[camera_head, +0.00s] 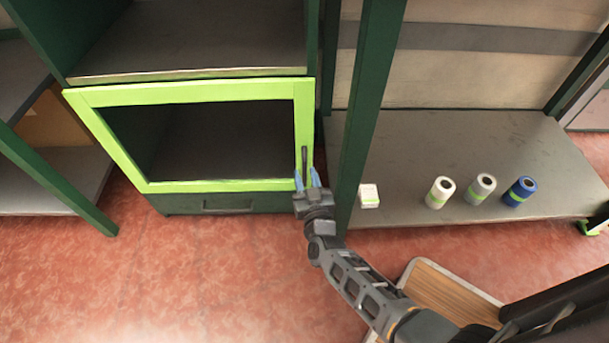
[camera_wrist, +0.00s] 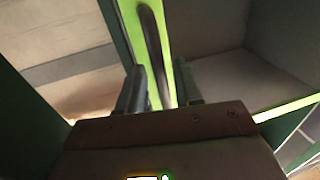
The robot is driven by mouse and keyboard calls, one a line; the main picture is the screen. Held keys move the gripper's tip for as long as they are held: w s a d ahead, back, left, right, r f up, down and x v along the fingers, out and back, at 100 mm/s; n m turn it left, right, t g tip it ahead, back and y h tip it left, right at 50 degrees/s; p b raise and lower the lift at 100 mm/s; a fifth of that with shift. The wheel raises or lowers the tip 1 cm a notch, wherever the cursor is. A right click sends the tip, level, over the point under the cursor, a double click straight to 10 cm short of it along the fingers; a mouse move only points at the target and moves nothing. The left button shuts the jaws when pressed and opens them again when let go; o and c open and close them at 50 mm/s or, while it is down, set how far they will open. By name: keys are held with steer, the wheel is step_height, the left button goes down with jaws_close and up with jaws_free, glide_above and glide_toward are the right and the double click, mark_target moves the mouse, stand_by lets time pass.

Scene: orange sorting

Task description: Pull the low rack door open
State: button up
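The low rack door is a bright green frame (camera_head: 190,186) on the dark green rack at left in the head view. The green frame also shows in the wrist view (camera_wrist: 128,18). A dark upright bar handle (camera_head: 304,158) is on its right side. The handle also shows in the wrist view (camera_wrist: 152,45). My gripper (camera_head: 307,178) is at the handle's lower part, one finger on each side. In the wrist view, my gripper (camera_wrist: 160,82) is open, with the handle between the fingers and gaps beside it. The door looks closed or nearly so.
A dark green post (camera_head: 366,110) stands just right of my gripper. A grey shelf (camera_head: 455,140) beyond holds a small white box (camera_head: 369,195) and several rolls, one blue (camera_head: 519,191). A wooden-topped piece (camera_head: 450,295) is at lower right. The red floor before the door is clear.

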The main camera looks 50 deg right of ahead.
steer(key=shift+x, duration=0.8)
steer(key=shift+c, duration=0.4)
jaws_close()
